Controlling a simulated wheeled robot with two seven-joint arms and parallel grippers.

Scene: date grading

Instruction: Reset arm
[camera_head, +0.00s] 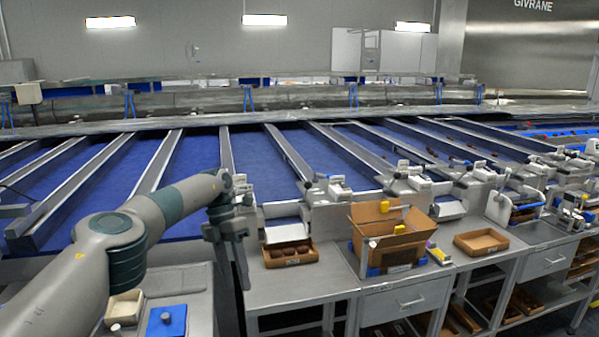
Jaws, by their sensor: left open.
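My left arm reaches in from the left, grey with dark green joint bands. Its left gripper (232,260) hangs pointing down at the left end of the metal workbench (300,288). The jaws are open and I see nothing held between them. The gripper is left of a brown tray with dark dates (291,254) and apart from it. My right arm and right gripper are not in the view.
An open cardboard box (392,232) stands on the bench, with a shallow brown tray (481,242) to its right. Blue sorting lanes (195,165) run behind. At lower left are a cream container (124,306) and a blue pad (167,321).

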